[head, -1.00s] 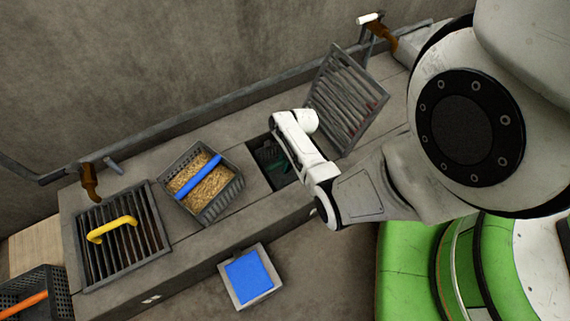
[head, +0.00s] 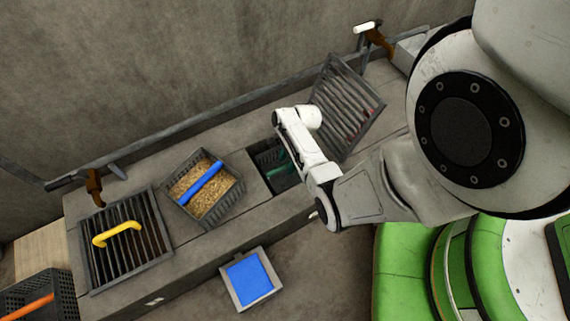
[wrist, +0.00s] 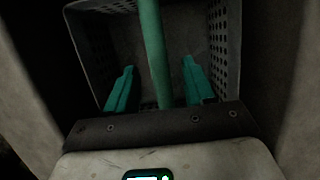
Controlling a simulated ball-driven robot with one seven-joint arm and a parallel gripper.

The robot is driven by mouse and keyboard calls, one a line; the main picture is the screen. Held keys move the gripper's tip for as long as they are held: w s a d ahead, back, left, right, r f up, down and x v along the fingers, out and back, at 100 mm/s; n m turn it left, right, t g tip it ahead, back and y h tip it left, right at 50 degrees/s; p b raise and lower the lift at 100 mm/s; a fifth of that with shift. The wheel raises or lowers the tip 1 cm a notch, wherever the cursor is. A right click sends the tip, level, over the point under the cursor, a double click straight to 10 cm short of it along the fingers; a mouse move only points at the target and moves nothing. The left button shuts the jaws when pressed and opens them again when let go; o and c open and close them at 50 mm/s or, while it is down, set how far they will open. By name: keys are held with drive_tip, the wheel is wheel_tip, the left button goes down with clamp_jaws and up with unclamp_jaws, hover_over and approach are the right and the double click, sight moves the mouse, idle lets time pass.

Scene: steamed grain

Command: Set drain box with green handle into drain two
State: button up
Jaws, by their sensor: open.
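The drain box (wrist: 228,40) with its green handle (wrist: 150,50) fills the wrist view; it is a dark perforated box. My gripper (wrist: 160,90) is open, with one green finger on each side of the handle and a gap on both sides. In the head view the box sits down in the square drain opening (head: 284,183), mostly hidden by my arm, and a bit of the green handle (head: 279,164) shows. The slatted grate (head: 345,105) of this drain stands tilted up beside the opening.
A box of grain with a blue handle (head: 203,183) sits on the counter left of the opening. A closed grate with a yellow handle (head: 117,235) lies further left. A box with an orange handle (head: 29,304) is at lower left. A blue-topped square (head: 249,278) is below the counter.

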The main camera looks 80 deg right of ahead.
drive_tip(key=p+v, duration=0.3)
drive_tip(key=v, duration=0.4)
drive_tip(key=shift+r, duration=0.35)
drive_tip(key=w+a+r+n+g+h, duration=0.1)
drive_tip(key=w+a+r+n, duration=0.15)
drive_tip(key=a+n, duration=0.45)
drive_tip(key=w+a+r+n+g, duration=0.1)
drive_tip(key=w+a+r+n, duration=0.15)
drive_tip(key=a+n, duration=0.4)
drive_tip(key=s+a+r+n+h, duration=0.1)
drive_tip(key=s+a+r+n, duration=0.2)
drive_tip(key=a+r+n, duration=0.8)
drive_tip(key=a+n, duration=0.2)
drive_tip(key=n, duration=0.1)
drive_tip(key=shift+s+a+r, duration=0.15)
drive_tip(key=shift+s+r, duration=0.05)
drive_tip(key=shift+s, duration=0.05)
drive_tip(key=shift+c, duration=0.3)
